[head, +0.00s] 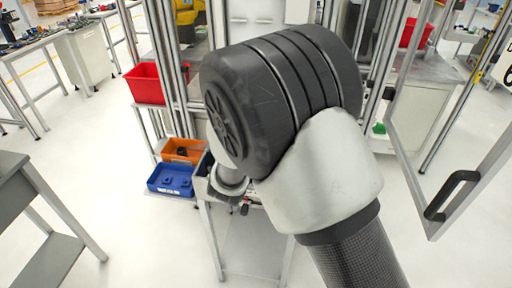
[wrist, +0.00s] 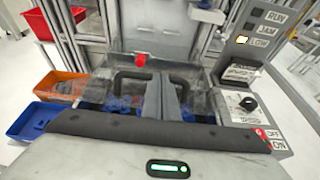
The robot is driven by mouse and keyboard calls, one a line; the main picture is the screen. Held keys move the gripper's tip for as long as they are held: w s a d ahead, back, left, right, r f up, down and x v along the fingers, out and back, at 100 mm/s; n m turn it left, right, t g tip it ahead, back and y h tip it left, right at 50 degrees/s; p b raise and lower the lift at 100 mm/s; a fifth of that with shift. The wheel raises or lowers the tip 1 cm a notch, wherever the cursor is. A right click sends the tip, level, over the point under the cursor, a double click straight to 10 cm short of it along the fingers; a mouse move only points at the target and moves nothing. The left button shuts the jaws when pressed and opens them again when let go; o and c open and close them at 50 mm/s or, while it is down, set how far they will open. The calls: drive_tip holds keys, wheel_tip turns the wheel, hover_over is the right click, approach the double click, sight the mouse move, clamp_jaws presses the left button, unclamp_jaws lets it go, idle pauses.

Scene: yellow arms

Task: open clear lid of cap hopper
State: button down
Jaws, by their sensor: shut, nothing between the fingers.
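The cap hopper shows in the wrist view, with blue caps (wrist: 122,106) inside it. Its clear lid looks down over the caps, and a dark handle (wrist: 122,80) shows at its far side. My gripper (wrist: 164,82) is shut and empty, its grey fingers over the middle of the hopper near the handle. I cannot tell whether the fingers touch the lid. In the head view my arm hides the hopper and gripper.
A control panel (wrist: 245,75) with RUN, JAM and LOW lamps stands right of the hopper; LOW is lit yellow. Blue (head: 172,179), orange (head: 184,150) and red (head: 145,84) bins sit at left. A framed door with a black handle (head: 452,195) stands at right.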

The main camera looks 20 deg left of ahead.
drive_tip(key=w+a+r+b, duration=0.1)
drive_tip(key=w+a+r, duration=0.1)
drive_tip(key=w+r, duration=0.3)
drive_tip(key=shift+w+a+r+b, duration=0.15)
drive_tip(key=shift+w+b, duration=0.25)
drive_tip(key=shift+w, duration=1.6)
drive_tip(key=shift+s, duration=0.15)
